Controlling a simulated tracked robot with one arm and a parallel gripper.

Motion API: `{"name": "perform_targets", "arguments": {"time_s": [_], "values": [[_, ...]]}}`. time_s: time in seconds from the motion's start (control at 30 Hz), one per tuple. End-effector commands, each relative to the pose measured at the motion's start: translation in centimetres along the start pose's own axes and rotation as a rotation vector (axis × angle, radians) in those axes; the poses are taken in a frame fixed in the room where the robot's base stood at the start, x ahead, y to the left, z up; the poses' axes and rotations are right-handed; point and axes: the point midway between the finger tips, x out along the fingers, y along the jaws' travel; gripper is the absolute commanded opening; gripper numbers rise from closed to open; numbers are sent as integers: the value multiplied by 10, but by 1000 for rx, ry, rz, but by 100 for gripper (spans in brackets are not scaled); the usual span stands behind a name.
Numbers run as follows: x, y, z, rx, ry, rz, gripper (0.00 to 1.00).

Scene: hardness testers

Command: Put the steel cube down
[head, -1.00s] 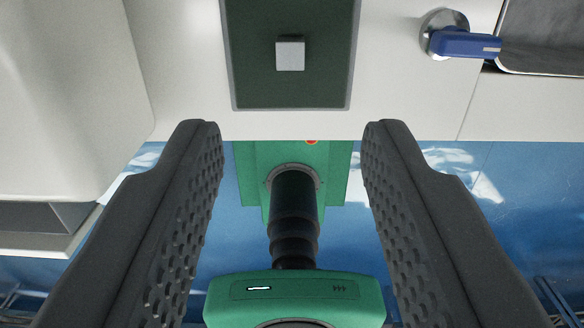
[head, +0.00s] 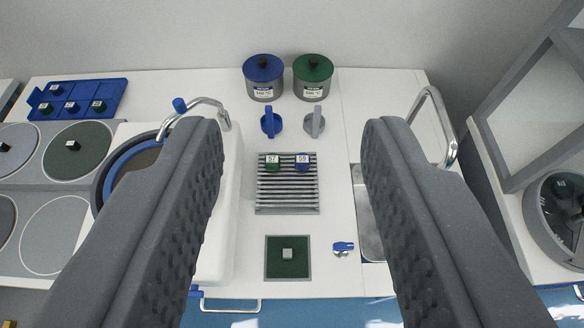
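The steel cube (head: 287,253) is small and light grey. It rests near the middle of a dark green square pad (head: 273,270) with a grey rim, at the front of the white worktop. My gripper (head: 291,125) is open, with its two dark padded fingers wide apart and nothing between them. The cube shows in the gap between the fingers, well beyond them and apart from both.
A ribbed grey rack (head: 287,205) holds a green and a blue piece, tagged 57 and 59. Blue (head: 263,77) and green (head: 312,77) lidded pots stand at the back. A blue tray (head: 77,88) sits far left.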

Motion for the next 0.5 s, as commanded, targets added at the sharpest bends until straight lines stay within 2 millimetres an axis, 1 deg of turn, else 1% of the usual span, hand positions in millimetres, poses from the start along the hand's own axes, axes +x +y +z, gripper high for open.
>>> {"name": "perform_targets", "arguments": {"time_s": [0.03,0.1,0.2,0.3,0.5], "values": [[-15,0,-9,1,41,-3,39],[-31,0,-18,2,89,-6,39],[-44,0,-25,2,126,-9,39],[-48,0,-28,2,139,-10,39],[-48,0,-28,2,139,-10,39]]}}
